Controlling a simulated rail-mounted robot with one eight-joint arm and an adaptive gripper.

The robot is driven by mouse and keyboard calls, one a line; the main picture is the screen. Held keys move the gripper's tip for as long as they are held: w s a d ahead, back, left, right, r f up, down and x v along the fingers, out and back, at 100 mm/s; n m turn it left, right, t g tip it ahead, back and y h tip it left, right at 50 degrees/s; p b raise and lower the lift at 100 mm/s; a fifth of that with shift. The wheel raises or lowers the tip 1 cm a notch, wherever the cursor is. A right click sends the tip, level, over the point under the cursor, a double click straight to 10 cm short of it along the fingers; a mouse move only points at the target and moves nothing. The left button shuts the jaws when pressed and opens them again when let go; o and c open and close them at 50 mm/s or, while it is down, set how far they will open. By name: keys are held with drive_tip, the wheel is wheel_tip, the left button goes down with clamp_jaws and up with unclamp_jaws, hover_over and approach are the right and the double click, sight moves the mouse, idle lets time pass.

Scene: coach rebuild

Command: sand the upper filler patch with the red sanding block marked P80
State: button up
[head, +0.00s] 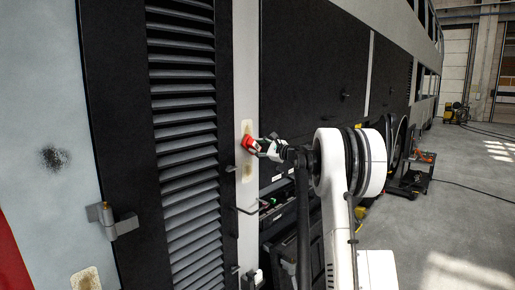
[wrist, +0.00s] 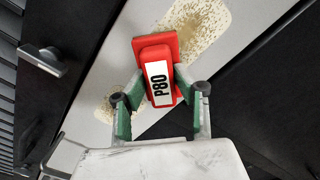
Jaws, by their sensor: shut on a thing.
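The red sanding block (head: 249,144), marked P80 in the wrist view (wrist: 159,68), is held between the green-padded fingers of my gripper (head: 266,147). My gripper also shows in the wrist view (wrist: 160,98), shut on the block's sides. The upper filler patch (head: 247,127) is a beige, speckled area on the pale pillar. In the wrist view the upper patch (wrist: 205,20) shows beyond the block, whose far end overlaps its lower edge. I cannot tell whether the block touches the surface. A lower patch (head: 247,173) sits below the block, partly behind my gripper in the wrist view (wrist: 105,110).
A louvred black panel (head: 183,130) stands left of the pillar, and black doors (head: 310,70) stand right. A hinge (head: 112,220) and another beige patch (head: 86,279) are at the left. A tool cart (head: 412,180) stands on the floor at right. Open floor lies beyond.

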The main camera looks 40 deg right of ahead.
drive_tip(key=shift+w, duration=0.35)
drive_tip(key=shift+s+r+p, duration=0.1)
drive_tip(key=shift+r+p, duration=0.55)
drive_tip(key=shift+r, duration=1.2)
drive_tip(key=shift+w+r+p, duration=0.2)
drive_tip(key=shift+r+p, duration=1.3)
drive_tip(key=shift+r, duration=2.25)
drive_tip(key=shift+f, duration=0.1)
drive_tip(key=shift+a, duration=0.1)
drive_tip(key=shift+s+f+b, duration=0.15)
drive_tip(key=shift+f+b, duration=3.55)
drive_tip(key=shift+f, duration=1.85)
